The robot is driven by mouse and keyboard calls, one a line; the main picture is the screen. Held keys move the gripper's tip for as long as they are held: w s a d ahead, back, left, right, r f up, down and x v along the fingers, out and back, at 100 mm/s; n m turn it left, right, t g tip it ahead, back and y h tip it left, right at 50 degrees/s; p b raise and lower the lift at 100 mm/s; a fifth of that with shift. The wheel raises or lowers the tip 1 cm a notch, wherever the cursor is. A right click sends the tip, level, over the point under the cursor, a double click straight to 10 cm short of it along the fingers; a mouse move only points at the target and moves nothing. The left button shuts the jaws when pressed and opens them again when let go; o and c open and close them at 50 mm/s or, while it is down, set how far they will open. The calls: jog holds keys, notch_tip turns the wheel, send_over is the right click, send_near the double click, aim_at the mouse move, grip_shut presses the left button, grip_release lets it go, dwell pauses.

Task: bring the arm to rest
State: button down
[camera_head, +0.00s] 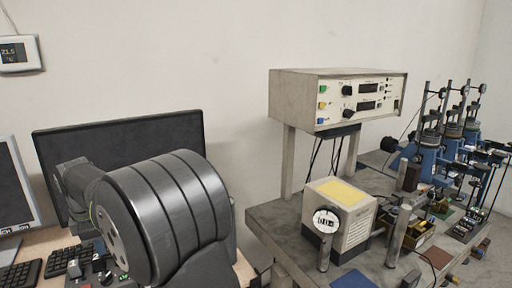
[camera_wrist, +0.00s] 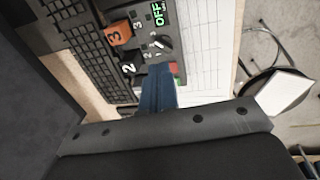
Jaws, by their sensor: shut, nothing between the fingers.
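My gripper (camera_wrist: 158,88) shows in the wrist view as narrow blue fingers beyond a dark bar with screw holes. The fingers are together and hold nothing. They point over a dark control panel (camera_wrist: 148,58) with an orange block marked 3, a tag marked 2, a knob and a green OFF display. I cannot tell how high the fingers are above the panel. In the head view my arm's large grey ribbed link fills the lower left. The gripper itself does not show there.
Beside the panel lie a keyboard (camera_wrist: 78,45) and a lined paper sheet (camera_wrist: 210,45). A monitor (camera_head: 120,135) stands behind my arm. At the right, a grey bench (camera_head: 275,222) bears a yellow-topped box (camera_head: 352,232), an instrument on posts (camera_head: 330,98) and blue lever devices (camera_head: 428,150).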

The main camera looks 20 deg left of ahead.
jog(key=shift+w+r+g+y, duration=0.5)
jog(key=shift+r+g+y, duration=0.6)
jog(key=shift+r+g, duration=1.15)
jog(key=x, duration=0.8)
jog(key=shift+s+a+f, duration=0.1)
jog(key=shift+a+f, duration=0.05)
jog(key=shift+f, duration=0.2)
jog(key=shift+r, duration=0.2)
jog(key=v, duration=0.7)
jog(key=shift+r, duration=0.15)
